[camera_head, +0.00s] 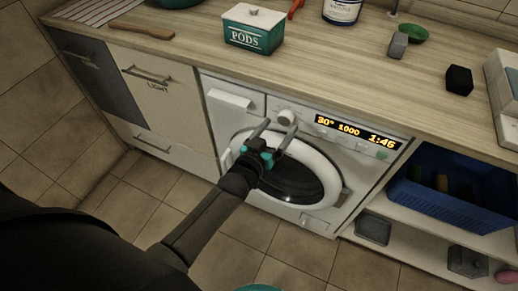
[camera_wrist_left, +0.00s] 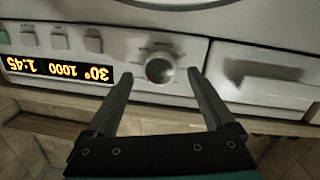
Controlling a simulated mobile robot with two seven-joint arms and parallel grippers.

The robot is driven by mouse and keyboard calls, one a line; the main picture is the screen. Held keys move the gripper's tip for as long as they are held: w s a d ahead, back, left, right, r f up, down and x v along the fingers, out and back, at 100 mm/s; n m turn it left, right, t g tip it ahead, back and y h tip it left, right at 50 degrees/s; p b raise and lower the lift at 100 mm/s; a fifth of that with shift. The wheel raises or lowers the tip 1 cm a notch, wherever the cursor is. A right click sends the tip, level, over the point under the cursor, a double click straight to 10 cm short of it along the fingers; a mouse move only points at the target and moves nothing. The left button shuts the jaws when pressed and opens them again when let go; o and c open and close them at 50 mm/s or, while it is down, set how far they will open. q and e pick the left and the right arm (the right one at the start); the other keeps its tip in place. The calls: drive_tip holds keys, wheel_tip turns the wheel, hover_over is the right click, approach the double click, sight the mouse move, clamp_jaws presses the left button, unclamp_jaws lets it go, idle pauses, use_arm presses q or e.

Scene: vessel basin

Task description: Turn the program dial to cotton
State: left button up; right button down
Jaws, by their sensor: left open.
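The washing machine (camera_head: 225,112) is built in under the counter. Its round white program dial (camera_head: 286,117) is on the front panel, left of the display (camera_head: 355,130), which reads 30°, 1000 and 1:45. My left gripper (camera_head: 279,127) is open in front of the panel, its two fingers pointing at the dial. In the left wrist view, which is upside down, the dial (camera_wrist_left: 160,68) shows between the fingertips of my left gripper (camera_wrist_left: 160,76), with a gap on both sides. Marks around the dial are too small to read. My right gripper is not in view.
The round door (camera_head: 318,150) is below the panel, under my left arm. The detergent drawer (camera_head: 232,99) is beside the dial. A blue basket (camera_head: 440,203) is on the right shelf.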

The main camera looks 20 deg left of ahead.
use_arm(q)
drive_tip(key=s+a+r+p, duration=0.1)
drive_tip(key=s+p, duration=0.1)
drive_tip(key=s, duration=1)
drive_tip(key=shift+s+a, duration=0.25)
drive_tip(key=shift+s, duration=0.15)
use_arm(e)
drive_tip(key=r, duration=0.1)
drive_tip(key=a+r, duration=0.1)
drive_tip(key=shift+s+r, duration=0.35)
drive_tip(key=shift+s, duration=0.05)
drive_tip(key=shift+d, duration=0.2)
